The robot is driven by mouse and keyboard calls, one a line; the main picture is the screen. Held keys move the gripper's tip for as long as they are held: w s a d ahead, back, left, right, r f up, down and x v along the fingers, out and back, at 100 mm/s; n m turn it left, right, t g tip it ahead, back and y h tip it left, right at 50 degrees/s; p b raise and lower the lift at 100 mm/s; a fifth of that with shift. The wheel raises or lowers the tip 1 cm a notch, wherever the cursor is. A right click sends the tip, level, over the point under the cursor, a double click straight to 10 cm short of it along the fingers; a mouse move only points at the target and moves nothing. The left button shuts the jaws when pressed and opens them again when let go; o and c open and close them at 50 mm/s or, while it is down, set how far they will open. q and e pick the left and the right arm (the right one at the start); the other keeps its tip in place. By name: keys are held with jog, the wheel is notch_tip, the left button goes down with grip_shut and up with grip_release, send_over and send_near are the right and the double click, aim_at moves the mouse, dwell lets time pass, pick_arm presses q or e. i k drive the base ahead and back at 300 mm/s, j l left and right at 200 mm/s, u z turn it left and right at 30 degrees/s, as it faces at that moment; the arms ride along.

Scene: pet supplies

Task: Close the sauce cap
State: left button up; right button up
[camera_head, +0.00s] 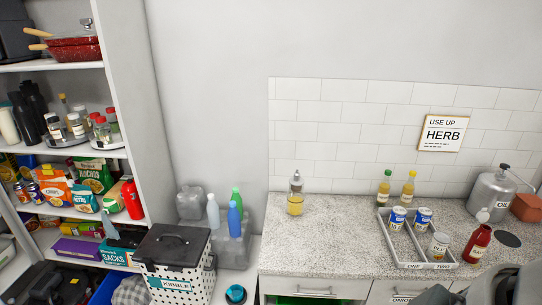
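A red sauce bottle (477,244) stands upright on the right part of the speckled counter. It has a white cap (483,215) at its top, which looks tilted to one side; at this size I cannot tell whether it is open. A grey rounded shape at the bottom right corner, in front of the counter, looks like a part of my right arm. No gripper fingers show on either side, and nothing touches the bottle.
A divided tray (418,258) with cans and a jar (439,245) stands left of the bottle. A metal oil canister (491,193) stands behind it, and a dark disc (508,240) lies to its right. The counter's left half (320,240) is mostly clear.

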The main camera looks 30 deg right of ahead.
aim_at(482, 216)
jog(key=z, duration=2.55)
